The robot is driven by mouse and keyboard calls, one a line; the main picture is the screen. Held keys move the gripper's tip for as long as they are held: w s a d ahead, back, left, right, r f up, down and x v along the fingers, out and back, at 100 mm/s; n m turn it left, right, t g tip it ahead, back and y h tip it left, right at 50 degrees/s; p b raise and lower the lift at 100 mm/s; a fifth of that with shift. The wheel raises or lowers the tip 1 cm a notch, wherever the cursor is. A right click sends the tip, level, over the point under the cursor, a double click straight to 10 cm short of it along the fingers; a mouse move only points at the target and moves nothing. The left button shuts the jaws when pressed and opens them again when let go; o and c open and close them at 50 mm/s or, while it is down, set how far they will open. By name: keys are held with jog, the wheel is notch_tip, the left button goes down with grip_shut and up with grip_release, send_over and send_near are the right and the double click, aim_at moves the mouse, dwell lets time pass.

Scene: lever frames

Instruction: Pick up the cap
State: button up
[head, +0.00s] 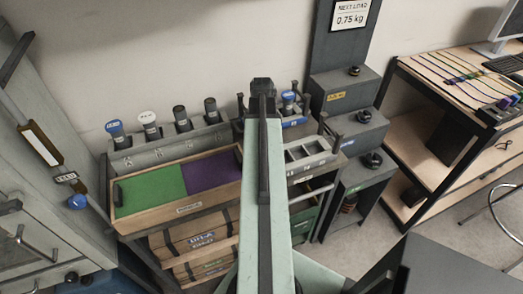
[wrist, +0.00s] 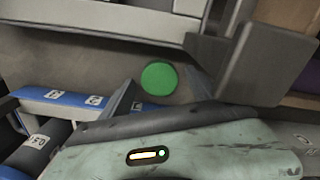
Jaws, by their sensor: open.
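A flat round green disc (wrist: 159,78), which looks like the cap, lies on a grey-brown surface near the middle of the wrist view. My gripper (wrist: 161,80) shows there as two pointed grey fingers, spread apart, one on each side of the disc. I cannot tell how far the fingertips are from it. In the head view my gripper (head: 262,86) is the dark end of my pale green arm, over the back of the rack. I cannot make out the green disc in the head view; my arm may hide it.
A wooden tray with a green panel (head: 150,188) and a purple panel (head: 212,171) lies left of my arm. Several upright cylinders (head: 149,124) stand behind it. A grey divided bin (head: 307,155) and stepped grey boxes (head: 345,88) are to the right.

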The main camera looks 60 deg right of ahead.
jog(key=c, duration=1.4)
jog(key=shift+r, duration=0.15)
